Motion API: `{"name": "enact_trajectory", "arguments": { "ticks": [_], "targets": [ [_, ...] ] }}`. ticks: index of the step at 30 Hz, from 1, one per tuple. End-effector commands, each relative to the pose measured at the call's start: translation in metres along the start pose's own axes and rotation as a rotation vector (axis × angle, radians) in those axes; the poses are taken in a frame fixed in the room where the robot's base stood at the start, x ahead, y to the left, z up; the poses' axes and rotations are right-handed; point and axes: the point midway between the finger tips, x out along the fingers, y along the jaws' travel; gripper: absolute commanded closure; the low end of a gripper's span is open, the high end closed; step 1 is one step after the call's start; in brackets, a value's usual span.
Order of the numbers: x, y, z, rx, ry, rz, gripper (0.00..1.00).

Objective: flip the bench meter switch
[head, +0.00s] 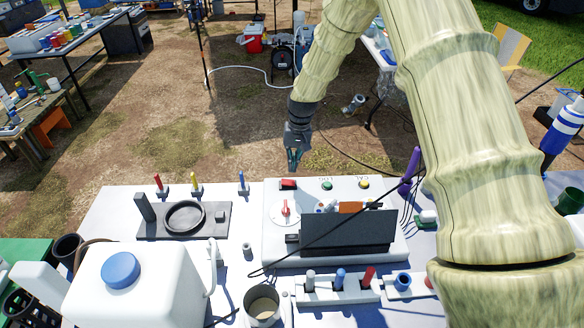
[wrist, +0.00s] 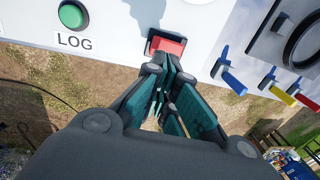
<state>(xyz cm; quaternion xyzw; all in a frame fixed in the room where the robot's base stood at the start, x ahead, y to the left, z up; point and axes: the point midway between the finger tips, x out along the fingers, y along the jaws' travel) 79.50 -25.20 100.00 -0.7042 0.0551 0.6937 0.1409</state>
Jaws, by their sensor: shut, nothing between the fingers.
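The bench meter (head: 272,240) is a white box on the white table, with a red rocker switch (head: 288,184) at its far left. A green LOG button (head: 327,184) and a yellow CAL button (head: 363,184) sit to the switch's right. My gripper (head: 293,168) is shut and empty, pointing down just beyond the switch. In the wrist view, my fingertips (wrist: 170,65) are right by the red switch (wrist: 168,45) in its dark frame and overlap its lower edge. I cannot tell whether they touch it. The green button (wrist: 72,14) with its LOG label also shows there.
A white jug (head: 135,285) and metal cup (head: 262,304) fill the near side.

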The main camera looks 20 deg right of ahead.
Motion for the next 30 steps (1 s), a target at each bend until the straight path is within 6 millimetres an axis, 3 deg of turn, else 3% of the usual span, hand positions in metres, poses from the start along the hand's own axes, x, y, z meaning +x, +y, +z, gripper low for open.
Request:
{"name": "enact_trajectory", "arguments": {
  "ticks": [18,30],
  "targets": [
    [-0.073,0.006,0.000,0.001,0.002,0.000,1.00],
    [-0.086,0.007,0.001,0.001,0.000,0.000,1.00]
  ]
}}
